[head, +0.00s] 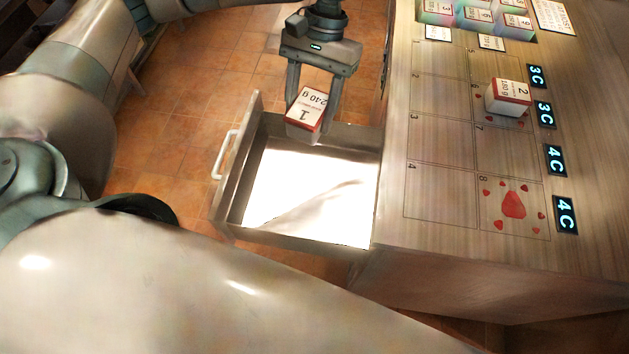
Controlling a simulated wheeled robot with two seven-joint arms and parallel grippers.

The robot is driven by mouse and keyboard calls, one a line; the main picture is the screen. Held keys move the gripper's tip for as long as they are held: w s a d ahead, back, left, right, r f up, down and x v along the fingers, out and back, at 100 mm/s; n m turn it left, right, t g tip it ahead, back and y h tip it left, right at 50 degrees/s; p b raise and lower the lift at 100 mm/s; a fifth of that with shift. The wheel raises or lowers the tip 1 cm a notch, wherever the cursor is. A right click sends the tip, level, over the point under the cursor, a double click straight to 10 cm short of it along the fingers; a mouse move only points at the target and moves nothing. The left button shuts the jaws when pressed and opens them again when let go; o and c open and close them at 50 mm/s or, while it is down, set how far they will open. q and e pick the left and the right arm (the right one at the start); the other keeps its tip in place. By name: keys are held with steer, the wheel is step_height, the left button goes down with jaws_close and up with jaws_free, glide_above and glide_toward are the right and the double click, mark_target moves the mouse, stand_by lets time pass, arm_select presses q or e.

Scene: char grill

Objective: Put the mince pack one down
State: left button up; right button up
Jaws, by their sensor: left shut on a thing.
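Mince pack one (306,109) is a small box with a white label reading "1" and "240 g" and a red edge. My left gripper (314,100) comes down from the top of the head view and is shut on it, with a finger at each side. The pack is held over the far end of an open drawer (232,205); whether it touches the drawer's rim I cannot tell. My right gripper is not in view.
The wooden counter (408,250) right of the drawer has a numbered grid. Pack two (507,97), "180 g", sits in its right column. Several numbered packs (476,17) stand at the back. Displays (565,214) read 3C and 4C. The drawer's bright floor is empty.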

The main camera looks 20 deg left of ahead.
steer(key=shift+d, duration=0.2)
